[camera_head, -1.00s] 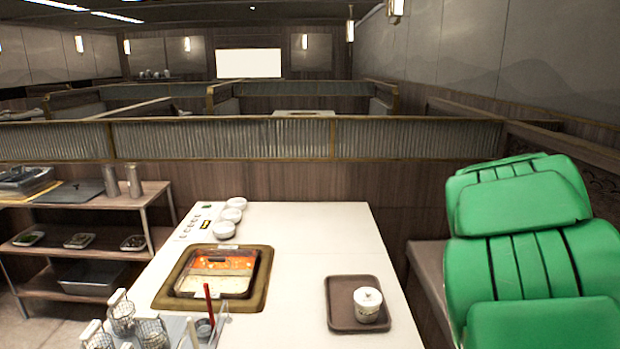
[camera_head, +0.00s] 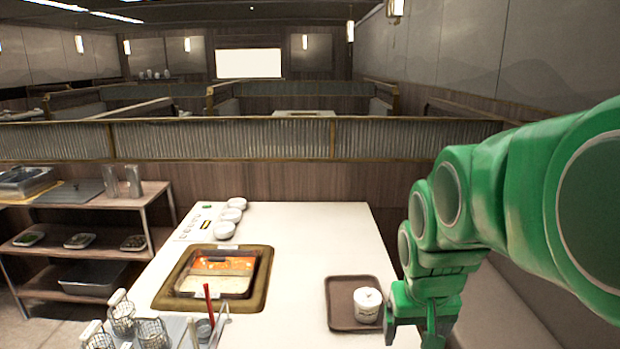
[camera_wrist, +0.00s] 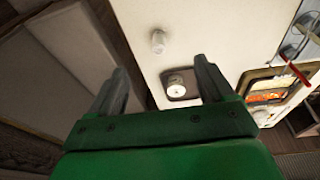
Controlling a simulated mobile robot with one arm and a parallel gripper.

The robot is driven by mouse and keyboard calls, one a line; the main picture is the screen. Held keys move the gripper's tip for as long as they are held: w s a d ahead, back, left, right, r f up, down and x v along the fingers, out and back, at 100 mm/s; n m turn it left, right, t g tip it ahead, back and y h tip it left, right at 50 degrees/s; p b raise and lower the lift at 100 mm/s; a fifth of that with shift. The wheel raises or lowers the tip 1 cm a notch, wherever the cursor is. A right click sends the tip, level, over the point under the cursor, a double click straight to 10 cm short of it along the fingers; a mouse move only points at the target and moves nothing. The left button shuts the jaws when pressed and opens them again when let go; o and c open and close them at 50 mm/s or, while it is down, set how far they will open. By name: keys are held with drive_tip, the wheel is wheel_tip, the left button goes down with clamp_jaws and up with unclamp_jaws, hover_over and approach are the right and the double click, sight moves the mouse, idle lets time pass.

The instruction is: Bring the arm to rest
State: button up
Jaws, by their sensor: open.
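My arm reaches in from the right of the head view, and my gripper (camera_head: 413,330) hangs down by the table's right edge. It looks empty, with its fingers apart, just right of the brown tray (camera_head: 340,290). In the wrist view my gripper (camera_wrist: 160,68) shows two spread fingers with nothing held between them. A white lidded cup (camera_head: 367,304) stands upright on the tray. The cup (camera_wrist: 175,81) also shows beyond the fingers in the wrist view, apart from them.
The white table (camera_head: 310,225) has a sunken pan (camera_head: 215,275) and several white bowls (camera_head: 232,215). Wire baskets (camera_head: 152,332) stand at the front left. A pale object (camera_wrist: 158,40) stands near the cup. A bench (camera_head: 520,300) lies right; a shelf (camera_head: 75,240) stands left.

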drive_tip(key=s+a+f+g, duration=0.1)
drive_tip(key=s+f+g, duration=0.1)
drive_tip(key=s, duration=0.7)
drive_tip(key=s+a+f+g, duration=0.1)
drive_tip(key=s+f+g, duration=0.1)
drive_tip(key=s, duration=0.7)
drive_tip(key=shift+a+f+y, duration=0.3)
drive_tip(key=shift+a, duration=0.1)
